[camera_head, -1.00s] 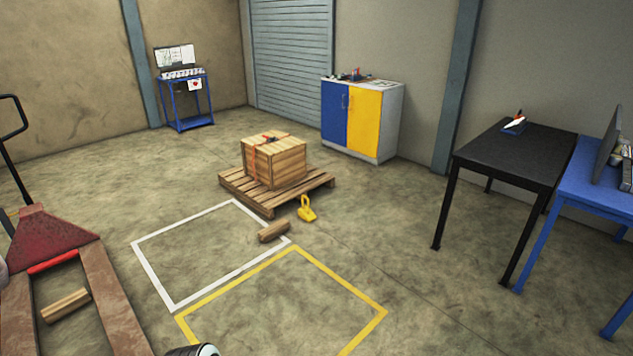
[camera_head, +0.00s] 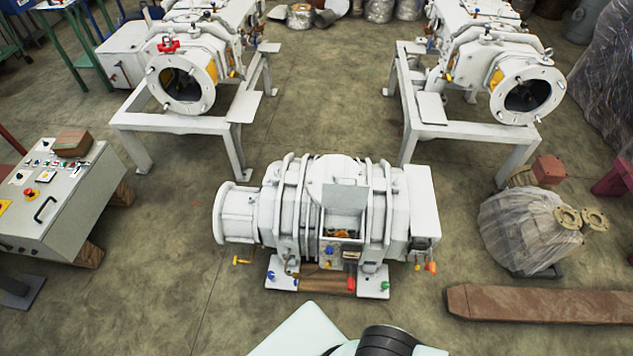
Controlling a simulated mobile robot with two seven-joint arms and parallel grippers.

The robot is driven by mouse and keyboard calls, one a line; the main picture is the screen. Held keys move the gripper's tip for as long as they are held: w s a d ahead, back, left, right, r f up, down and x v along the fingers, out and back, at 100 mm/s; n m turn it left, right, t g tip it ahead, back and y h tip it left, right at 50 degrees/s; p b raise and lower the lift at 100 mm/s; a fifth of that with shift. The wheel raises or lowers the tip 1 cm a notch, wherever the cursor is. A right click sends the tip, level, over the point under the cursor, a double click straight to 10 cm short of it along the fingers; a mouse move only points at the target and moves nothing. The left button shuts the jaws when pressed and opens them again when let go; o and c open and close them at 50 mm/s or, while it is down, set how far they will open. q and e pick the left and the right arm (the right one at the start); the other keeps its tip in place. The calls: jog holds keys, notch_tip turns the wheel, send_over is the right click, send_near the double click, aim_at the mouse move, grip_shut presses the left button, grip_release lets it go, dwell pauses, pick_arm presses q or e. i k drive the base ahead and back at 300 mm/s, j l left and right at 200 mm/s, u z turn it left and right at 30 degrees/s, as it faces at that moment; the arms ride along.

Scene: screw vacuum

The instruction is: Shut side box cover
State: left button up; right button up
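A white screw vacuum pump (camera_head: 300,210) stands on the floor in the middle of the head view. On its near side is a small box (camera_head: 342,250) with coloured parts inside its opening. A flat grey plate (camera_head: 346,198), which looks like the raised cover, stands above this opening. The box looks open. Pale and black parts of my own body show at the bottom edge, below the pump and apart from it. Neither gripper can be made out.
Two more white pumps on frames stand behind, at the left (camera_head: 182,85) and right (camera_head: 525,92). A control console (camera_head: 50,210) is at the left. A plastic-wrapped object (camera_head: 525,225) and a brown beam (camera_head: 540,304) lie at the right. Floor left of the pump is clear.

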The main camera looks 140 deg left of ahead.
aim_at(336, 195)
jog(key=u, duration=4.35)
jog(key=i+j, duration=0.2)
jog(key=j, duration=0.15)
jog(key=i+j, duration=0.2)
jog(key=i+j+z, duration=0.1)
jog(key=z, duration=0.3)
jog(key=j+z, duration=0.5)
jog(key=z, duration=0.25)
jog(key=i+j, duration=0.05)
